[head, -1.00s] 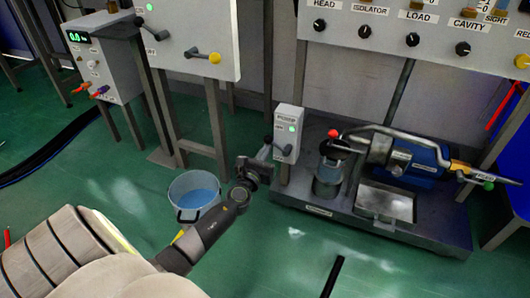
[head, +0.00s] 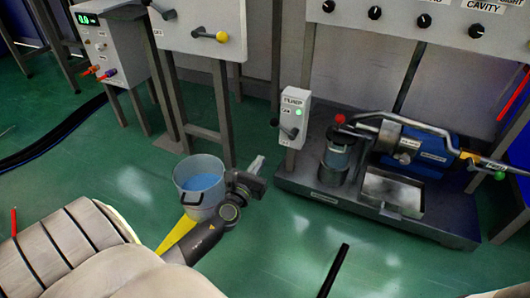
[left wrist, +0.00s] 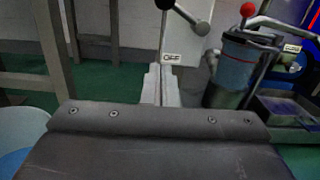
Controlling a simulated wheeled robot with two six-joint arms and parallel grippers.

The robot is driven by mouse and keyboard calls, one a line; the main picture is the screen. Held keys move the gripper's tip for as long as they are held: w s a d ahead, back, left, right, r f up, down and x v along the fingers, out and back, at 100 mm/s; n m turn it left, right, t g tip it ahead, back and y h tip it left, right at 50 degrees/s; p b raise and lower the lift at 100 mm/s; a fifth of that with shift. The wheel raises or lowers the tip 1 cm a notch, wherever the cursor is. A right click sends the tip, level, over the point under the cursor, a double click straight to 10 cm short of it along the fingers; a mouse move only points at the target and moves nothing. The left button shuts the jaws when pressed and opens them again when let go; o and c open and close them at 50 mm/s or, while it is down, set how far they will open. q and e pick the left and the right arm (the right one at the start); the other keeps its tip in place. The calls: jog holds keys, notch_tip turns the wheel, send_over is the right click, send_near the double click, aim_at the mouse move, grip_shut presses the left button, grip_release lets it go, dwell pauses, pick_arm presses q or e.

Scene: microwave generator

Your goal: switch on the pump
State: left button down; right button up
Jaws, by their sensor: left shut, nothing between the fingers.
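My left gripper (head: 257,163) is shut and empty, low and left of the box, apart from the lever. Its closed fingers (left wrist: 161,85) show in the left wrist view, below the OFF label. My right gripper is not in view.
The blue pump (head: 410,145) with its metal pipe stands on a dark base (head: 330,199) to the right. A bucket of blue water (head: 200,185) stands left of my left gripper. A panel with a yellow-knobbed lever (head: 222,37) stands behind.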

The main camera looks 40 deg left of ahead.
pick_arm(q)
jog(key=shift+v, duration=0.95)
